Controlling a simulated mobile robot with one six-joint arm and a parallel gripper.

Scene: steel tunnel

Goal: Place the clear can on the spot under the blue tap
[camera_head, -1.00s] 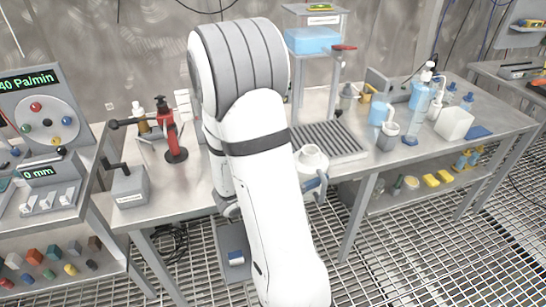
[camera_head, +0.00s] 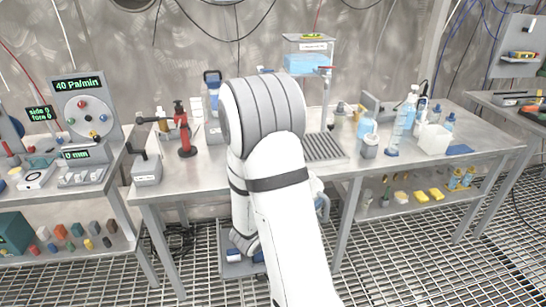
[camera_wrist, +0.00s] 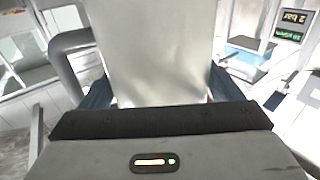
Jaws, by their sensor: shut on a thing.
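In the wrist view, my gripper (camera_wrist: 158,98) is shut on a pale, cloudy-looking can (camera_wrist: 150,50), with one dark finger on each side. A curved grey handle shows at its left. The can fills the middle of the view, and its far end is cut off. In the head view my arm hides my gripper and most or all of the can. A small blue piece (camera_head: 264,70) beside the top of my arm may be the blue tap; I cannot tell. The spot beneath it is hidden by my arm.
A tank of blue liquid (camera_head: 305,63) with a red-handled tap (camera_head: 327,69) stands above a ribbed drain tray (camera_head: 324,147). Bottles (camera_head: 411,107) and a white container (camera_head: 434,139) crowd the right.

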